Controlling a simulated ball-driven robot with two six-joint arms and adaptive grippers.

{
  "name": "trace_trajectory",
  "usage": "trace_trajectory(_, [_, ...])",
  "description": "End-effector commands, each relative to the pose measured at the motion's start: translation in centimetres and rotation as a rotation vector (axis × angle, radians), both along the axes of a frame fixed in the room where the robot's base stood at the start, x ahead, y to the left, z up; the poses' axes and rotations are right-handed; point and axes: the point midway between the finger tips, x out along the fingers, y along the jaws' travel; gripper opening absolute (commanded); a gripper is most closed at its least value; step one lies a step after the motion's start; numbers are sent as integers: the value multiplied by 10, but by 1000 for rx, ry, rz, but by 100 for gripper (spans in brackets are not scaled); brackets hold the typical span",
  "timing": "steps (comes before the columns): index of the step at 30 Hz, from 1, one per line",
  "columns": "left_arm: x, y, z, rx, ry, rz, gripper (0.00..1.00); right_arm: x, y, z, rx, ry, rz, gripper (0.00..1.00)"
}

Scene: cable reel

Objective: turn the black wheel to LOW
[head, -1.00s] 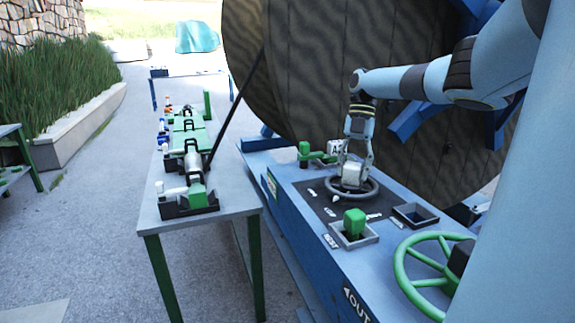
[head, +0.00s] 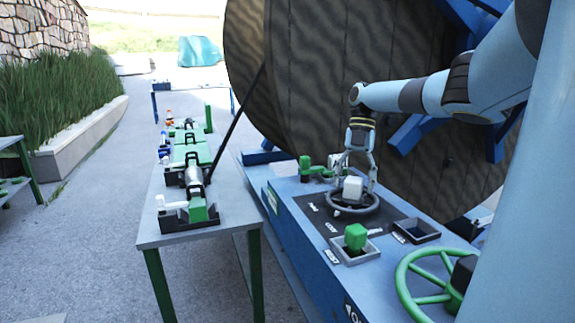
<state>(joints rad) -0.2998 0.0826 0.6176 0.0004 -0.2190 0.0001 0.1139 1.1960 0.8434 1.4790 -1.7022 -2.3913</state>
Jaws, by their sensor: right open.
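The black wheel (head: 367,210) lies flat on a dark panel on top of the blue console, with a pale block-like hub (head: 352,188) at its middle. A small white mark shows at its near-left rim, on the side toward a small white label (head: 331,228) that seems to read LOW. My right gripper (head: 356,182) is above the wheel, pointing down, with its fingers spread on either side of the hub. It is open; whether a finger touches the hub or rim I cannot tell. My left gripper is not in view.
A green-capped lever (head: 356,237) stands in front of the wheel and another green handle (head: 312,170) behind it. A larger green handwheel (head: 407,282) is at the right. The big wooden reel (head: 300,70) rises behind. A grey bench (head: 160,230) with clamps stands left.

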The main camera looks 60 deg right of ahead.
Motion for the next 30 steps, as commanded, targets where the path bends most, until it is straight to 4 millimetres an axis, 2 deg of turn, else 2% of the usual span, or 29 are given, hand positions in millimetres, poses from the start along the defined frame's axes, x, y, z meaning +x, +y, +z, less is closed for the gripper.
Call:
trace_trajectory(9, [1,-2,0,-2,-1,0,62,6,-25,62,-1,-10,-3,65])
trace_trajectory(15, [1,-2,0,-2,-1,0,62,7,-37,90,-1,-8,-3,65])
trace_trajectory(21, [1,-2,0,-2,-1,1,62,7,-43,103,-1,-4,-2,65])
trace_trajectory(30, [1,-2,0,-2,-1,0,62,6,-44,105,0,-1,0,65])
